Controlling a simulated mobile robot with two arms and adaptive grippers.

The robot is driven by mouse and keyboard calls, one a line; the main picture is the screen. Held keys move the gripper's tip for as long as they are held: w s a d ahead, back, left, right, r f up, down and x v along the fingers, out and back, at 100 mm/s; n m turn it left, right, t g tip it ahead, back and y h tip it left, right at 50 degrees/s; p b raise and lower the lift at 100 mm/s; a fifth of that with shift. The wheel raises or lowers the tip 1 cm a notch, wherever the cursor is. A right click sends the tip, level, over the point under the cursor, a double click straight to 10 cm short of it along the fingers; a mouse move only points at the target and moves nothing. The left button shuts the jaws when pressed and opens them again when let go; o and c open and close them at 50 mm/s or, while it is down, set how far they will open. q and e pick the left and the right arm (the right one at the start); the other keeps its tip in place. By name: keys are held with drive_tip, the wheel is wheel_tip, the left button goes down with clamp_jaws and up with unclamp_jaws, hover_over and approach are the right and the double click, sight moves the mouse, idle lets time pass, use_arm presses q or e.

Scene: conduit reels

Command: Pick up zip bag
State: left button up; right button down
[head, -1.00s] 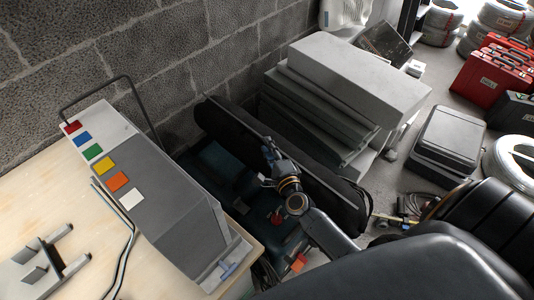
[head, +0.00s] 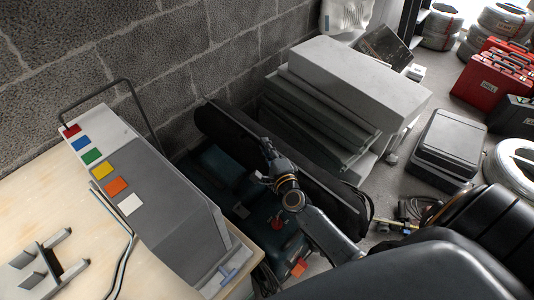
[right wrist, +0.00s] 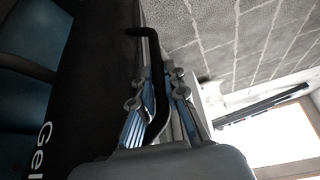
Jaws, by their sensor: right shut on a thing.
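The bag's dark side (right wrist: 85,80) with white lettering fills the left there. My left gripper is in neither view.
Grey slabs (head: 350,85) stand close behind the bag. Dark teal cases (head: 220,170) lie in front of it. A wooden table (head: 40,185) bears a grey sloped box (head: 165,215) with coloured squares. A black case (head: 450,140) and red cases (head: 490,75) stand right.

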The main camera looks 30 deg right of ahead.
drive_tip(key=shift+w+r, duration=0.1)
drive_tip(key=shift+r, duration=0.2)
